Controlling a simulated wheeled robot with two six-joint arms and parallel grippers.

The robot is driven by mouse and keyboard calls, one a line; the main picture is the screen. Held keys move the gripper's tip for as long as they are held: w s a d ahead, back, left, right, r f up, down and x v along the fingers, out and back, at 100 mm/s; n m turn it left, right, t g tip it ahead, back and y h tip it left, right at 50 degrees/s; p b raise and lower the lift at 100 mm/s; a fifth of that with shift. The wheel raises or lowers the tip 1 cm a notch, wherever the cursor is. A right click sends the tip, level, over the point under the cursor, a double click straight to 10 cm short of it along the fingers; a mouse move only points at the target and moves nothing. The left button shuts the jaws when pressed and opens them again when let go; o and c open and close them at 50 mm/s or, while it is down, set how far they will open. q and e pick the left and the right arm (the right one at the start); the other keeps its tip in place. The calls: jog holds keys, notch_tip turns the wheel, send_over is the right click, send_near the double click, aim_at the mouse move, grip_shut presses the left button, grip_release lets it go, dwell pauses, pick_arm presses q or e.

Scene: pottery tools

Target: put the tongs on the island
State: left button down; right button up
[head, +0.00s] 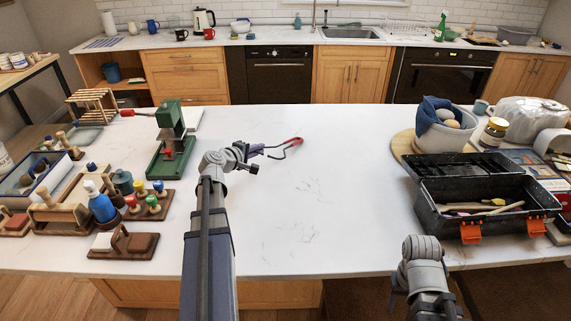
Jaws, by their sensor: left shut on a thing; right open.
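The white marble-topped island (330,215) fills the middle of the head view. My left gripper (254,151) reaches over its middle and is shut on the tongs (284,152), which have dark thin arms and a red end pointing right. I cannot tell whether the tongs touch the island top or hang just above it. My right gripper (395,287) is open and empty at the front edge of the island, partly hidden behind its own wrist.
The island's middle is clear around my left arm.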

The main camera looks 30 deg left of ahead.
pick_arm(q)
jog(key=c, duration=1.2)
grip_release()
jog(key=shift+o, duration=0.2)
jog(key=p+v, duration=0.2)
jog(key=v, duration=0.6)
jog(key=shift+p, duration=0.4)
notch_tip(320, 180, up, 7)
jog(key=s+p, duration=0.2)
jog(key=p, duration=0.5)
jog(key=shift+s, duration=0.4)
